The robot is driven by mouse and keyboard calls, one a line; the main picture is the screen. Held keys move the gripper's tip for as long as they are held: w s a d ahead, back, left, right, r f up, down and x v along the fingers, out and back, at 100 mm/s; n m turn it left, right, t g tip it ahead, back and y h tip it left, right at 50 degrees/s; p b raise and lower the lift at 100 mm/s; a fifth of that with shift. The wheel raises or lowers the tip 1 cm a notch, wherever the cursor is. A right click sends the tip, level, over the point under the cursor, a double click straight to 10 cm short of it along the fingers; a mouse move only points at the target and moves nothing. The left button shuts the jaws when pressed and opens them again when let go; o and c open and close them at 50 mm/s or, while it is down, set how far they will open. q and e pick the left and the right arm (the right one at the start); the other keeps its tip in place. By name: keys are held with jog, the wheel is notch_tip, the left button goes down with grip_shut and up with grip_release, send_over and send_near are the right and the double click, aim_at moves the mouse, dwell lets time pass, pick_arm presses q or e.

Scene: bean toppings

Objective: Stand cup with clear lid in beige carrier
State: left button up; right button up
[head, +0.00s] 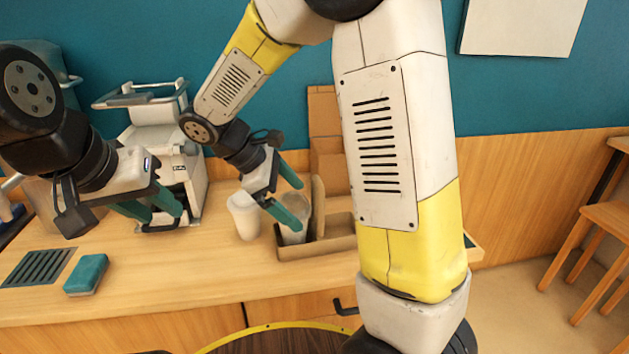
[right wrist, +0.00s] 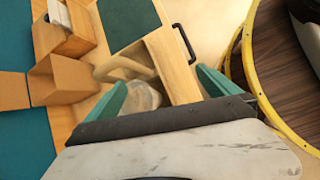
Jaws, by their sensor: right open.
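The beige carrier (head: 318,247) stands on the counter with its upright divider. A translucent cup (head: 293,236) stands upright in its left compartment; it also shows in the right wrist view (right wrist: 143,98). Its lid is hard to make out. My right gripper (head: 299,206) is open, with its teal fingers spread above and around the cup's upper part; I cannot tell whether they touch it. The carrier also shows in the right wrist view (right wrist: 180,75). My left gripper (head: 165,213) is open and empty, over the counter at the left.
A white cup (head: 243,217) stands just left of the carrier. A white machine (head: 165,150) stands at the back left. A teal sponge (head: 87,274) and a dark drain grate (head: 38,268) are front left. A brown box (head: 327,140) is behind the carrier. The counter's front middle is clear.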

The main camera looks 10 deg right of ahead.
jog(key=s+d+r+m+t+y, duration=0.5)
jog(key=s+r+m+y, duration=0.4)
jog(key=s+m, duration=0.3)
jog(key=shift+s+d+r+m, duration=0.15)
jog(key=shift+d+r+m, duration=0.4)
jog(key=shift+m, duration=0.65)
jog(key=shift+a, duration=0.1)
dwell(0.5)
